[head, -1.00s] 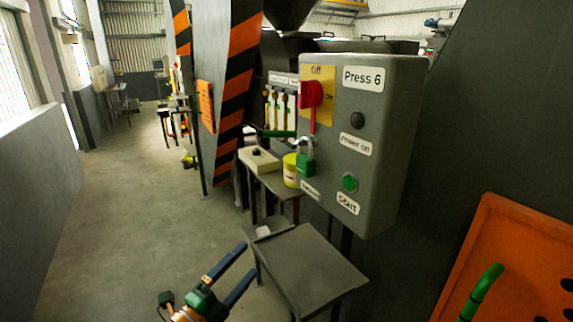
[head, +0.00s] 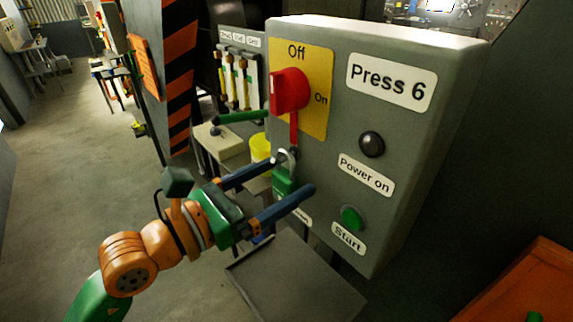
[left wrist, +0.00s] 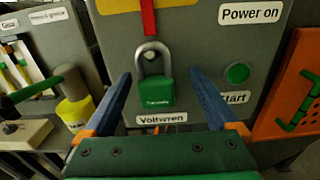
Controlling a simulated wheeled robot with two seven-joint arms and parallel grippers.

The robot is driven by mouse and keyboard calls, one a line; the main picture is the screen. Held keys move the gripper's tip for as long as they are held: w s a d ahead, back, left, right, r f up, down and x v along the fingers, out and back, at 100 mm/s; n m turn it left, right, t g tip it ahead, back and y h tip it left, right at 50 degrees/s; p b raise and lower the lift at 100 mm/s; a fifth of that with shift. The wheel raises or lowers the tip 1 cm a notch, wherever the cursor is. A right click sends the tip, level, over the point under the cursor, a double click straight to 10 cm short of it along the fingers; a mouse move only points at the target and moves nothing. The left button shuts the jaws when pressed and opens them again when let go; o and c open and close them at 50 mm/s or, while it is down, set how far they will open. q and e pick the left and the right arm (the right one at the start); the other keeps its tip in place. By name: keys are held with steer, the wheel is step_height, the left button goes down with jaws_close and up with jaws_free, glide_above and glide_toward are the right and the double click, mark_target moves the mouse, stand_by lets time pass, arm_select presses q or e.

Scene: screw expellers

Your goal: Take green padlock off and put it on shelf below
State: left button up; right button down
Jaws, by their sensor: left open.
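The green padlock (head: 284,183) hangs upright by its silver shackle at the lower end of the red switch piece (head: 292,95) on the grey Press 6 box. It also shows in the left wrist view (left wrist: 156,93), with its shackle closed. My left gripper (head: 301,173) is open, with its two blue fingers pointing at the box on either side of the padlock. In the left wrist view the padlock stands between the fingers, with gaps on both sides. The grey shelf (head: 300,285) is below the box and its visible top is bare. My right gripper is out of view.
The Press 6 box (head: 400,135) carries a dark lamp and a green Start button (head: 352,218). Behind it at left stand a yellow container (head: 260,147) and a beige box (head: 215,144). An orange panel (head: 520,290) is at the lower right.

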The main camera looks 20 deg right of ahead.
arm_select(q)
steer(key=shift+w+d+f, duration=0.15)
steer(key=shift+w+d, duration=0.05)
steer(key=shift+w, duration=0.15)
steer(key=shift+w+f, duration=0.1)
steer(key=shift+w, duration=0.05)
steer(key=shift+s+a, duration=0.2)
steer(key=c, duration=1.2)
steer(key=shift+w, duration=0.1)
jaws_close()
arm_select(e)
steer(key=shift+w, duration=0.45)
